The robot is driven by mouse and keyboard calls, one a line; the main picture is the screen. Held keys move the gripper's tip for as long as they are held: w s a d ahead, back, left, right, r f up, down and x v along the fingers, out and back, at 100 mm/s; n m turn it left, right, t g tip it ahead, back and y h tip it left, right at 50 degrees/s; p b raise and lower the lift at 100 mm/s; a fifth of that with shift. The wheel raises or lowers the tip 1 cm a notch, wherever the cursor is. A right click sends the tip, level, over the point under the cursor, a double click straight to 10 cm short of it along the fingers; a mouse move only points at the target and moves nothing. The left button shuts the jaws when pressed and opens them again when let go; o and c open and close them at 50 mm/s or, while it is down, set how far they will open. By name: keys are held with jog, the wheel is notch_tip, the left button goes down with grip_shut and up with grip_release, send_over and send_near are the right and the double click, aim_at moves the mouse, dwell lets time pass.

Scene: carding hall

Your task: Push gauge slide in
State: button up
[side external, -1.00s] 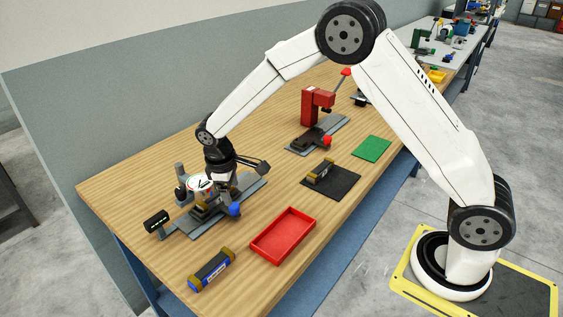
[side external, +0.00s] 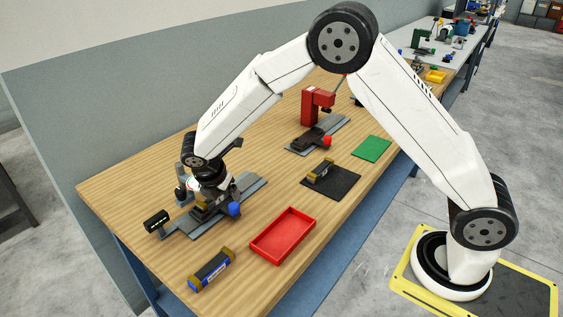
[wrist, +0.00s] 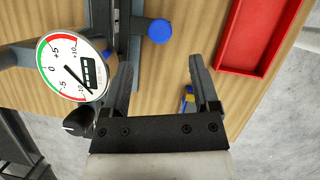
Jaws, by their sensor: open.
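The gauge slide has a blue round knob (side external: 235,209) and sits on a grey rail base (side external: 190,232) at the near left of the bench. In the wrist view the knob (wrist: 160,31) lies just beyond my fingertips, roughly between them across the picture, beside the dark slide (wrist: 117,35). The round dial gauge (wrist: 75,70) shows to the left of my fingers. My gripper (wrist: 161,65) is open and empty, with both fingers apart. In the side view my wrist covers most of the dial and slide, so contact cannot be told.
A red tray (side external: 283,236) stands to the right of the gauge. A brass-ended block (side external: 212,270) lies in front. A red press (side external: 317,108), black mat (side external: 331,182) and green mat (side external: 372,149) are farther back.

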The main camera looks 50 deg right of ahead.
aim_at(233, 205)
jog(key=shift+f, duration=0.1)
jog(key=shift+x, duration=3.8)
grip_shut()
